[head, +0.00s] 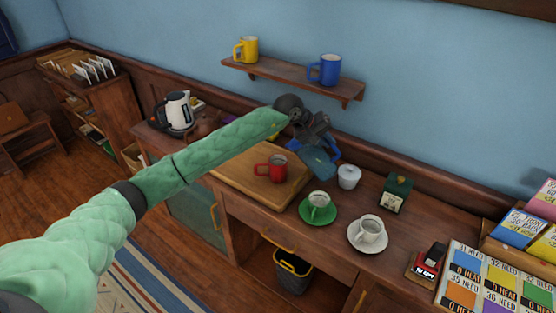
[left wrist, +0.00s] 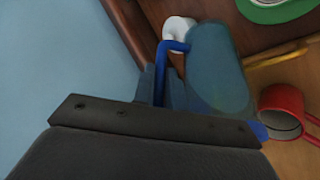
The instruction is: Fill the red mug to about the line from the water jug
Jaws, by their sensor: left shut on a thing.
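The red mug (head: 278,171) stands upright on a wooden board (head: 240,178), its handle to the left. It also shows at the right of the left wrist view (left wrist: 283,108). I cannot make out its line or any water in it. The translucent blue water jug (head: 318,164) is just right of the mug and appears tilted. Its blue handle (left wrist: 163,66) is in my left gripper (head: 318,138), which is shut on it. The jug body also shows in the left wrist view (left wrist: 222,72). The water level in the jug is unclear. My right gripper is not in view.
A kettle (head: 177,112) is at the left. A shelf (head: 290,80) with yellow and blue mugs is above.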

